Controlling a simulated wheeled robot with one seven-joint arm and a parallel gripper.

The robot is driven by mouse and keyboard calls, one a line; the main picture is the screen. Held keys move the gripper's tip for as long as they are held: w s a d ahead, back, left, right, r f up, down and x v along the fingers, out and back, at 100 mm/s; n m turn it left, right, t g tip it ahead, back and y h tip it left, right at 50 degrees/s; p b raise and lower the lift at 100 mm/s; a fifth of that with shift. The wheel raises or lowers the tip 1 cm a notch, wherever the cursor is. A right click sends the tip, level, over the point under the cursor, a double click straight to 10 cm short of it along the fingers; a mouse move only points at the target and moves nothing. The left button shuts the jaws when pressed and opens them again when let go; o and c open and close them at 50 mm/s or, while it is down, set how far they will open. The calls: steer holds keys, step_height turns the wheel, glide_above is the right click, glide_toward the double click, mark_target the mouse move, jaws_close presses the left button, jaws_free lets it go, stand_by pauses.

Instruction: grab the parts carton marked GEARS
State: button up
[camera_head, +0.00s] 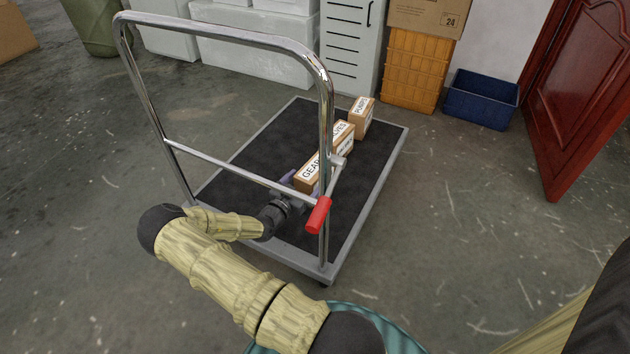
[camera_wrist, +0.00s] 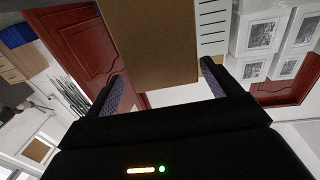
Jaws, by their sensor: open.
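The carton marked GEARS (camera_head: 311,172) is a small brown box with a white label on its top. It lies on the dark deck of a platform cart (camera_head: 255,165), partly hidden by the cart's rail and lever.
Just behind GEARS stands a carton whose label ends in VES (camera_head: 342,136), then another marked PUMPS (camera_head: 361,117). The cart's chrome handle (camera_head: 225,31) and red-gripped lever (camera_head: 319,215) stand close around my arm. The deck's left part is clear.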

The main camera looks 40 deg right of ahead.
mark_target(311, 171)
steer(key=shift+w+d+f+b, duration=0.15)
steer(key=shift+d+b, duration=0.3)
steer(key=shift+b, duration=0.15)
steer(key=b+x, duration=0.1)
steer(key=x, duration=0.1)
steer(key=b+x, duration=0.1)
steer(key=b, duration=0.1)
steer(key=shift+w+d, duration=0.25)
steer(key=shift+w, duration=0.1)
steer(key=shift+d, duration=0.2)
steer(key=shift+r, duration=0.2)
steer(key=c, duration=1.7)
jaws_close()
steer(key=shift+r, duration=0.1)
